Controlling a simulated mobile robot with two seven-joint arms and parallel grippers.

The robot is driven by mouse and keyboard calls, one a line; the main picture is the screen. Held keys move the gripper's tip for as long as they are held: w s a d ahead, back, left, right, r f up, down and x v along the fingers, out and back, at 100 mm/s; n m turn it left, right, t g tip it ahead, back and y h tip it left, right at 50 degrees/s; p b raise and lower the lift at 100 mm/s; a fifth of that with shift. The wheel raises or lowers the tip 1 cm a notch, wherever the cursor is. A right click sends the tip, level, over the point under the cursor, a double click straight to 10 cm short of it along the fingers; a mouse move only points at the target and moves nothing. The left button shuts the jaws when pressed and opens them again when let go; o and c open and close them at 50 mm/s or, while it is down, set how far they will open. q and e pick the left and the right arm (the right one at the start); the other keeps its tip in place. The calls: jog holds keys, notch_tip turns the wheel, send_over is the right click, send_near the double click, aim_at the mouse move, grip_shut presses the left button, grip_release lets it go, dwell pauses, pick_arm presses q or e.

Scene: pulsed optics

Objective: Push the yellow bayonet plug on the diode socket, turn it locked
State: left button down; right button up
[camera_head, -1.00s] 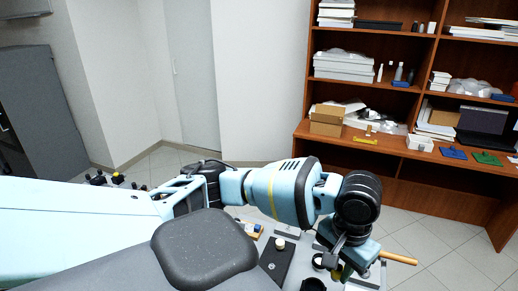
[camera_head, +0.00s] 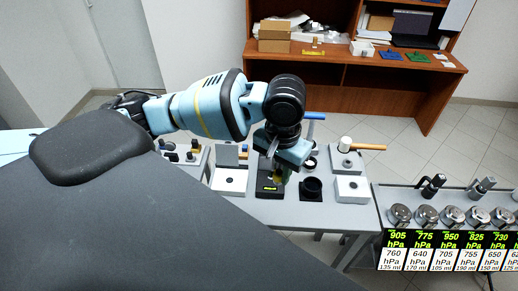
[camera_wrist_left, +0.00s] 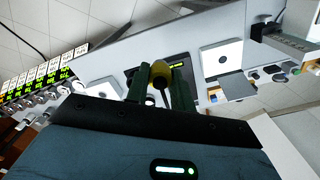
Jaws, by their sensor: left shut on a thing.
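The yellow plug (camera_wrist_left: 160,73) shows between the dark green fingers of my left gripper (camera_wrist_left: 162,85) in the left wrist view. The gripper is shut on it. In the head view my left gripper (camera_head: 279,172) points down over a black unit (camera_head: 268,191) with a small yellow-green display, which seems to be the diode socket. That unit also shows behind the plug in the wrist view (camera_wrist_left: 178,65). The gripper hides the socket's mouth, so I cannot tell whether the plug touches it or how it is turned. My right gripper is not in view.
A black cup (camera_head: 311,189) stands close right of the black unit. White blocks stand left (camera_head: 230,180) and right (camera_head: 352,188). A mallet (camera_head: 365,147) with an orange handle lies behind. Round gauges (camera_head: 426,215) with hPa labels line the bench at right.

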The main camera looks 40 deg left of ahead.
pick_arm(q)
jog(key=shift+s, duration=0.1)
jog(key=shift+a, duration=0.1)
jog(key=w+a+f+n, duration=0.2)
jog(key=w+a+f, duration=0.6)
jog(key=w, duration=0.2)
jog(key=shift+w+a, duration=0.15)
jog(key=shift+w, duration=0.25)
